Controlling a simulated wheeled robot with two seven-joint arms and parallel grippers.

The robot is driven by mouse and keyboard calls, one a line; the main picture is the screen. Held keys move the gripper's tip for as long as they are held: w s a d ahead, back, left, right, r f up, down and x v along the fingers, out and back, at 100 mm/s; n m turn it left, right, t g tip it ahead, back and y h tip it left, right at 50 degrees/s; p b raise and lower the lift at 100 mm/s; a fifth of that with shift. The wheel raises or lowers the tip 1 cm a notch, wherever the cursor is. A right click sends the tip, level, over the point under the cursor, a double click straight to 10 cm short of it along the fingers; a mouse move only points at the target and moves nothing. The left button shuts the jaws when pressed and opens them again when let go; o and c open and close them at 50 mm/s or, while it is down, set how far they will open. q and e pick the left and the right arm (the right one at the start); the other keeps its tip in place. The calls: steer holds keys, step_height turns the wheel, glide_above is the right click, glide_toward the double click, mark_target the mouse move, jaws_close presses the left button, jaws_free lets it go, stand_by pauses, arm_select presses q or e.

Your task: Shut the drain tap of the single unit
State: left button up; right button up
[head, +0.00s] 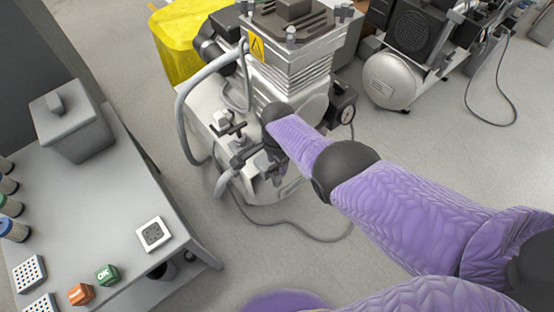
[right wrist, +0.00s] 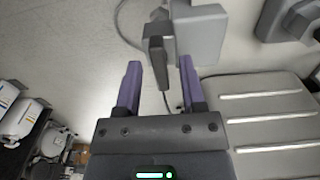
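The single unit (head: 290,75) is a compressor with a ribbed head, a yellow warning label and a pale tank, in the middle of the head view. Black-handled valve parts (head: 228,129) sit low on its front left. My right gripper (head: 262,165) is beside these fittings, partly hidden by my wrist. In the right wrist view its purple fingers (right wrist: 159,80) are open. My left gripper is not in view.
A grey hose (head: 187,110) loops down the unit's left side. A bench (head: 120,215) at left holds a grey box (head: 70,125), cubes and a white socket plate (head: 153,234). Another compressor (head: 395,78) stands at the upper right. Cables lie on the open floor.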

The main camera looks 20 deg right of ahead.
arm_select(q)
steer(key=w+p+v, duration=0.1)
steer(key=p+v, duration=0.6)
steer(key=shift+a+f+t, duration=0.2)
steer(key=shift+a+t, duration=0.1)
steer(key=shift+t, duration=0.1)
arm_select(e)
step_height(320, 180, up, 10)
steer(key=shift+f, duration=0.1)
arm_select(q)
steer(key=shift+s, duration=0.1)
